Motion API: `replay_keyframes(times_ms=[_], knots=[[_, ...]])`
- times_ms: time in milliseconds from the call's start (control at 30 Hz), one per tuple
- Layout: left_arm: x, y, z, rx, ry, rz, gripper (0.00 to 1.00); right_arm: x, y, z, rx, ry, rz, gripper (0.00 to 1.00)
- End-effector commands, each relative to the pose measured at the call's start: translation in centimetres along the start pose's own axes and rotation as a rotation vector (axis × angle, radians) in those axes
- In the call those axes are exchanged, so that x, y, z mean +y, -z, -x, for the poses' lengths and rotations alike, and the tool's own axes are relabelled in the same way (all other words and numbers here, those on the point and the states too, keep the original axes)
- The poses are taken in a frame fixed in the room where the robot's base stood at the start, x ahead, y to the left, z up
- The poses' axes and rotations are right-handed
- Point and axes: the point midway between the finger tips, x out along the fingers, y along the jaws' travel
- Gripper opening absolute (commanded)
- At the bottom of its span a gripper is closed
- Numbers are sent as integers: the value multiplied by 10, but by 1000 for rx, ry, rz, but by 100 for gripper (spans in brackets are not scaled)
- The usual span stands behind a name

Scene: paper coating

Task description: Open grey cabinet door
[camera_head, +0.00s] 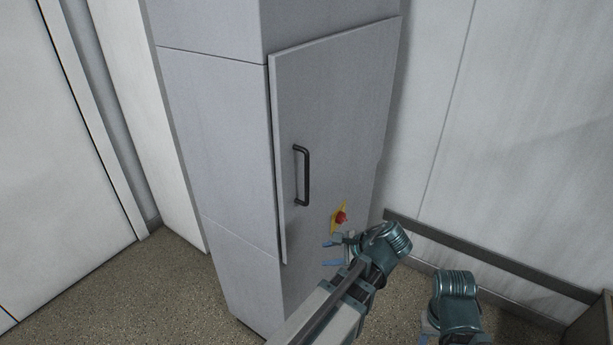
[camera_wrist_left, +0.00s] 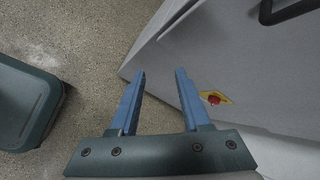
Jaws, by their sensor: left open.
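The grey cabinet door (camera_head: 335,110) stands on the front of a tall grey cabinet (camera_head: 215,110). Its left edge sits slightly proud of the cabinet body; I cannot tell whether it is ajar. A black vertical bar handle (camera_head: 302,175) is near the door's left edge; part of it shows at the top right of the left wrist view (camera_wrist_left: 288,10). My left gripper (camera_head: 328,252) is below and to the right of the handle, apart from it. In the left wrist view its blue fingers (camera_wrist_left: 160,80) are open and empty. My right gripper is hidden or out of frame.
A dark rail (camera_head: 480,258) runs along the right wall. Speckled floor (camera_head: 150,290) is free at left.

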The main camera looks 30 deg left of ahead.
Motion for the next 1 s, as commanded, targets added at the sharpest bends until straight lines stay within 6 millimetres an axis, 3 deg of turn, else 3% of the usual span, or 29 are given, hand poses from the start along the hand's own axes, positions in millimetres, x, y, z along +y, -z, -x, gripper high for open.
replay_keyframes(times_ms=[233, 400, 500, 767, 1000], knots=[[-68, -26, 59, -384, 305, -521, 47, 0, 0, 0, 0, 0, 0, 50], [-94, -36, 101, -612, 391, -728, 47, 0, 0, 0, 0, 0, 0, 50], [-100, -38, 116, -686, 410, -784, 47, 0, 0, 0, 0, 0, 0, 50], [-104, -41, 120, -722, 414, -809, 47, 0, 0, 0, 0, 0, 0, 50], [-123, -56, 96, -721, 410, -806, 47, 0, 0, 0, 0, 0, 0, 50]])
